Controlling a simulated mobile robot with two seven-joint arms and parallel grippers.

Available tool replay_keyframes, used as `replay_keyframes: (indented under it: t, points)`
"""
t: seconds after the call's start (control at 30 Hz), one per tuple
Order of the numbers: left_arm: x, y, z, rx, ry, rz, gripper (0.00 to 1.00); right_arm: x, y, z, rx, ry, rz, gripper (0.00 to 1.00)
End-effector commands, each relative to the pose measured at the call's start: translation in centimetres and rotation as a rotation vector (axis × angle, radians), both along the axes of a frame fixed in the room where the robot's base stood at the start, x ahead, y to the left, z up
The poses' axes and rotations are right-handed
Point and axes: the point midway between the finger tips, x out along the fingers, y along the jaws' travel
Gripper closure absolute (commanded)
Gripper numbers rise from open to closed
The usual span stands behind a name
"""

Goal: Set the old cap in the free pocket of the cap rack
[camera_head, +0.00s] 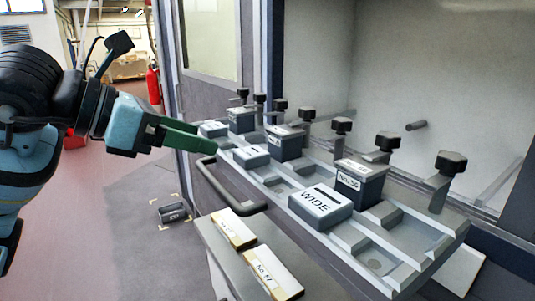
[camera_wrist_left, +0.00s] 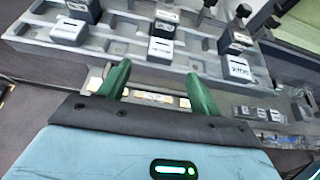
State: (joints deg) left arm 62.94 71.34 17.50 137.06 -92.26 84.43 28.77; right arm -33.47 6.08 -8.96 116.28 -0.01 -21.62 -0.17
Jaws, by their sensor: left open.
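My left gripper (camera_head: 205,140) comes in from the left with green fingers, open and empty, above the rack's far part. In the left wrist view its fingers (camera_wrist_left: 157,70) stand apart with nothing between them. The grey rack (camera_head: 435,266) runs along the tunnel front and holds several dark caps. A flat cap marked WIDE (camera_head: 320,206) lies near its front edge, and a taller block marked No.56 (camera_head: 361,182) stands behind it. A pocket at the near right end (camera_head: 375,262) looks empty. I cannot tell which cap is the old one. My right gripper is out of view.
A shelf below the rack holds two pale labelled boxes (camera_head: 272,272). A curved dark handle (camera_head: 228,194) sticks out in front of the rack. A small dark object (camera_head: 172,212) lies on the floor between corner marks. Black knobs (camera_head: 451,163) rise along the rack's back.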

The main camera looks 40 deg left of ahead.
Motion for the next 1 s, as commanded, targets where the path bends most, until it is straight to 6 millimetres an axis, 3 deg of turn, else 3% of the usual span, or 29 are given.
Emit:
replay_keyframes:
  t: [0.27, 1.0]
  points:
    - [0.7, -0.3, -0.3, -0.002, 0.002, -0.002, 0.36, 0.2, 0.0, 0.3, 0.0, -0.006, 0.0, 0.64]
    - [7.6, -3.2, -4.1, -0.004, 0.002, -0.004, 0.36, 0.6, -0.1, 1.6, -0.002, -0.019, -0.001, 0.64]
